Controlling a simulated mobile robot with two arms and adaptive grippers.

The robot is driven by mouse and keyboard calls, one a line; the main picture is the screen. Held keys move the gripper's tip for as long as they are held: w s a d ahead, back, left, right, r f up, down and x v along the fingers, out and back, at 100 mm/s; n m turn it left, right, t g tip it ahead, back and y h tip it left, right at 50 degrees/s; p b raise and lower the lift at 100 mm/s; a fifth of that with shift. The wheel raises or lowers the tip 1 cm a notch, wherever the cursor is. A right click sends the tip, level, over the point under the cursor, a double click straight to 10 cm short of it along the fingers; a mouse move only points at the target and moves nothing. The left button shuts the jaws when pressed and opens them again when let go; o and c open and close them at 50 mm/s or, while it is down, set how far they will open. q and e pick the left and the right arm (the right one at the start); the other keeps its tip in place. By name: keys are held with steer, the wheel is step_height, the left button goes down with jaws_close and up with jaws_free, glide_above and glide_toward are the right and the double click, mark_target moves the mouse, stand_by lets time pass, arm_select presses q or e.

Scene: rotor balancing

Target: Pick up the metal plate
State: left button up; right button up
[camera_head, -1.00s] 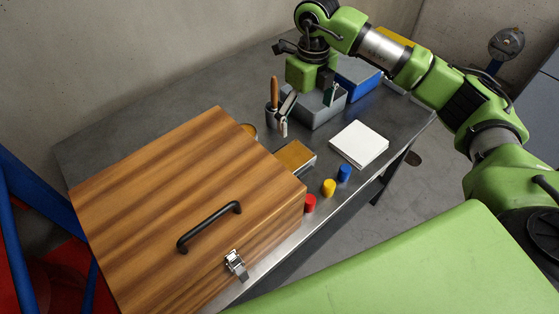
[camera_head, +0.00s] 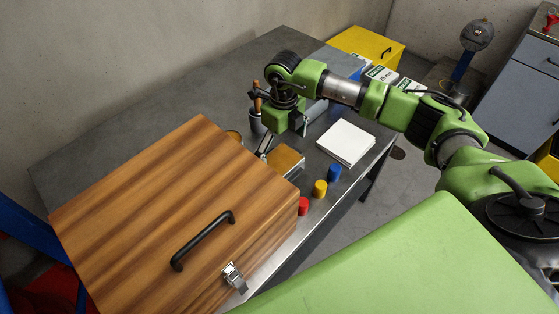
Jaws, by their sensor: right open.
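A flat piece with a brown top and a grey, metal-looking side (camera_head: 287,163) lies on the table beside the wooden case. It is the most plate-like metal thing I see, but I cannot tell for sure that it is the metal plate. My right gripper (camera_head: 285,138) is open, with its fingers apart and pointing down. It hangs above and just behind this piece, with nothing seen between the fingers. My left gripper is out of view.
The large wooden case (camera_head: 150,215) fills the near left of the table. Red (camera_head: 304,206), yellow (camera_head: 320,188) and blue (camera_head: 334,172) cylinders line the front edge. A white square stack (camera_head: 346,143) lies to the right. A tool cup (camera_head: 256,122) stands behind.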

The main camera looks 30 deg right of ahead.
mark_target(280, 161)
steer(key=f, duration=0.1)
steer(key=f+p, duration=0.1)
steer(key=f, duration=0.1)
steer(key=f+p, duration=0.1)
steer(key=shift+w+a+f, duration=0.15)
steer(key=shift+w+a, duration=0.1)
steer(key=shift+a, duration=0.05)
steer(key=shift+f, duration=0.3)
steer(key=c, duration=1.6)
steer(key=shift+w+r, duration=0.1)
steer(key=shift+c, duration=0.2)
